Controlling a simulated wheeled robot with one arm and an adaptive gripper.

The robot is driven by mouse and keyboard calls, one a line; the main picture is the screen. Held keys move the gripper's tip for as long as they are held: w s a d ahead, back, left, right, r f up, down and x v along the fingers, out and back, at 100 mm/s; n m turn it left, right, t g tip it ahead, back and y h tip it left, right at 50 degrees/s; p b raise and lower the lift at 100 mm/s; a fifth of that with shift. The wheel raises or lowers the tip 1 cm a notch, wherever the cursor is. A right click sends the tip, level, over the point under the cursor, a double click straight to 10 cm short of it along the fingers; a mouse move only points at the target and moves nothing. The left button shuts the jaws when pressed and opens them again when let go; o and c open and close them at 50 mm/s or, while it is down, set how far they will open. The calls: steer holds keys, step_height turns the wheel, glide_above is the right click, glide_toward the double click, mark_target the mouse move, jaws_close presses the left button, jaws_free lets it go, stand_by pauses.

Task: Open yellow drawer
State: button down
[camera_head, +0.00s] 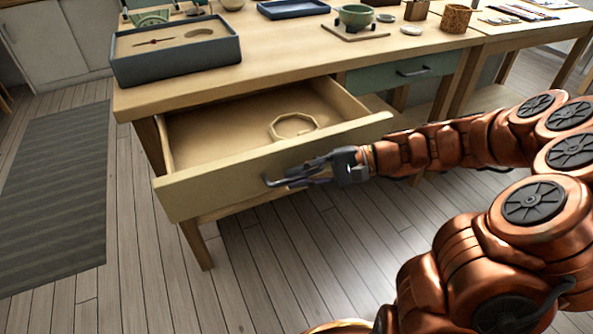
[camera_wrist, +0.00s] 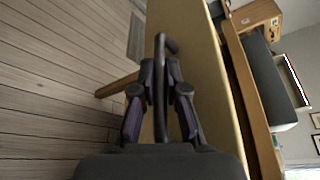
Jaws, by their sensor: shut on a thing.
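The yellow drawer (camera_head: 210,195) stands pulled well out from the table in the head view, and its inside is visible. A pale ring-shaped object (camera_head: 292,127) lies in it toward the right. My gripper (camera_head: 300,175) is at the drawer's front and shut on the dark bar handle (camera_head: 272,182). In the wrist view, the handle (camera_wrist: 160,70) runs between the fingers of my gripper (camera_wrist: 160,90), beside the yellow drawer front (camera_wrist: 205,90).
A wooden table (camera_head: 290,65) carries a blue-grey tray box (camera_head: 175,52), a green bowl (camera_head: 356,16) and other items. A green drawer (camera_head: 385,75) to the right is shut. A dark striped rug (camera_head: 55,190) lies at left. The floor before the drawer is clear.

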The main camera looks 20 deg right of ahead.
steer(key=shift+s+a, duration=0.2)
steer(key=shift+s, duration=0.1)
steer(key=c, duration=1.5)
jaws_free()
steer(key=shift+d, duration=0.1)
steer(key=shift+w+d, duration=0.1)
steer(key=shift+d, duration=0.25)
steer(key=v, duration=1.1)
steer(key=shift+d+r, duration=0.15)
steer(key=shift+r, duration=0.05)
